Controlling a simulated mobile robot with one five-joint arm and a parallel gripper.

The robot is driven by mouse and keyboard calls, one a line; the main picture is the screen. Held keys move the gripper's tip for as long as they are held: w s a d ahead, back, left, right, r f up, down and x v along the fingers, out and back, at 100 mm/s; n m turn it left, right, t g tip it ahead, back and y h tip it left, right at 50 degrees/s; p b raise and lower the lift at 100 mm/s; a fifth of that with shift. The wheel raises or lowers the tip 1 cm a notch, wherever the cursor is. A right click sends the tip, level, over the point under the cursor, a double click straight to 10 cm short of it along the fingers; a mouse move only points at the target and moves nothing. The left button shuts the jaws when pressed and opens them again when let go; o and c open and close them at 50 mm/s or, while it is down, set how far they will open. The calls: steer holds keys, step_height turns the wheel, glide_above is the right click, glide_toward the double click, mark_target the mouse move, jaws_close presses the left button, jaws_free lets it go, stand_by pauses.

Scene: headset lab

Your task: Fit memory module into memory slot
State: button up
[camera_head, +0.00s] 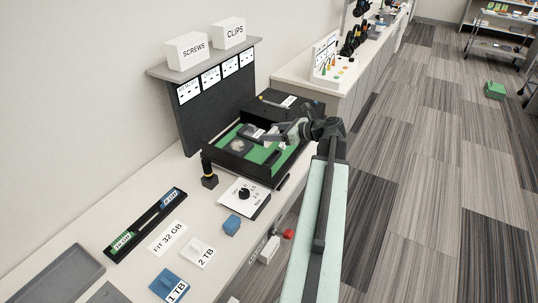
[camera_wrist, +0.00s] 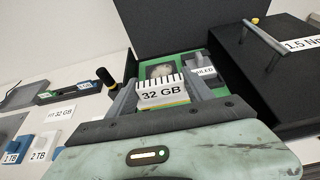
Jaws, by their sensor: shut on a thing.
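My gripper (camera_wrist: 164,88) is shut on the memory module (camera_wrist: 163,95), a white block labelled 32 GB with a row of teeth along its far edge and a yellow-green lower edge. It holds the module over the green board (camera_wrist: 188,64) inside a black open case. In the head view my gripper (camera_head: 278,134) reaches over the case (camera_head: 238,163) from the right. A round pale part (camera_wrist: 158,71) sits on the board beyond the module. The memory slot cannot be made out; the module and fingers may cover it. Whether the module touches the board cannot be told.
A dark tray (camera_head: 140,235) holds 16 GB and 8 GB modules beside a FIT 32 GB card (camera_head: 167,238). Blocks labelled 2 TB (camera_head: 196,252) and 1 TB (camera_head: 170,283) lie nearer.

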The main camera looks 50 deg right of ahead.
mark_target(273, 153)
step_height(273, 153, down, 10)
steer(key=b, duration=0.9)
steer(key=shift+r, duration=0.2)
steer(key=o, duration=1.4)
steer(key=shift+c, duration=0.2)
steer(key=p+v, duration=0.4)
steer(key=v, duration=0.8)
steer(key=shift+p, duration=0.4)
